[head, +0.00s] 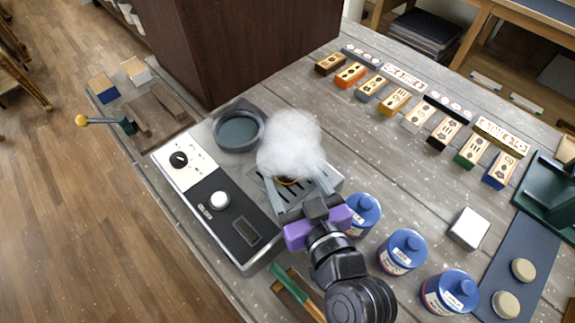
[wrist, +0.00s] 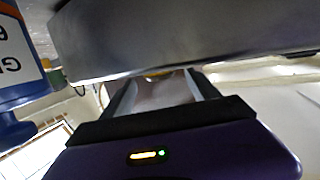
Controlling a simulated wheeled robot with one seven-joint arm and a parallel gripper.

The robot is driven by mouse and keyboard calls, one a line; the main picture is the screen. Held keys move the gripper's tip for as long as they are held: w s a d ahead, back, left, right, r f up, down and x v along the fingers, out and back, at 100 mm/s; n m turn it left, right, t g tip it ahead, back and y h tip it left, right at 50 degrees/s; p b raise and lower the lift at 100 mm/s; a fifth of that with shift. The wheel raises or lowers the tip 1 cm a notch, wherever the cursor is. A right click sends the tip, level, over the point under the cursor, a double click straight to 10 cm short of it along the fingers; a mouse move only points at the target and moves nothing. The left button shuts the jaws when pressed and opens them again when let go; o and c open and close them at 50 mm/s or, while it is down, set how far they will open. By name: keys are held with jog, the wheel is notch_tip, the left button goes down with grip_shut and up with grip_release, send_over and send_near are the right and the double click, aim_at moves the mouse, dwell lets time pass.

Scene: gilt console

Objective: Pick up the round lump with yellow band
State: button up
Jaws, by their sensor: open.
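A yellow band (head: 287,181) shows low between my fingers, over the slotted grate of the appliance. A white, fuzzy, cloud-like mass (head: 290,143) sits right above it and hides most of what the band belongs to. I cannot tell whether the white mass is the lump itself or vapour over it. My gripper (head: 300,188) is open, its pale fingers on either side of the band. In the wrist view, a small yellow strip (wrist: 158,74) shows between the fingertips, under a large grey edge. Contact cannot be made out.
The appliance (head: 222,205) has a knob panel and a round dark dish (head: 239,130). Blue-lidded jars (head: 402,252) stand close to the right of my gripper. A white block (head: 469,229) and rows of labelled small boxes (head: 395,101) lie farther right. A dark wooden cabinet (head: 235,45) stands behind.

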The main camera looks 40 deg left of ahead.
jog(key=shift+w+a+f, duration=0.15)
jog(key=shift+w+a, duration=0.1)
jog(key=shift+a, duration=0.4)
grip_shut()
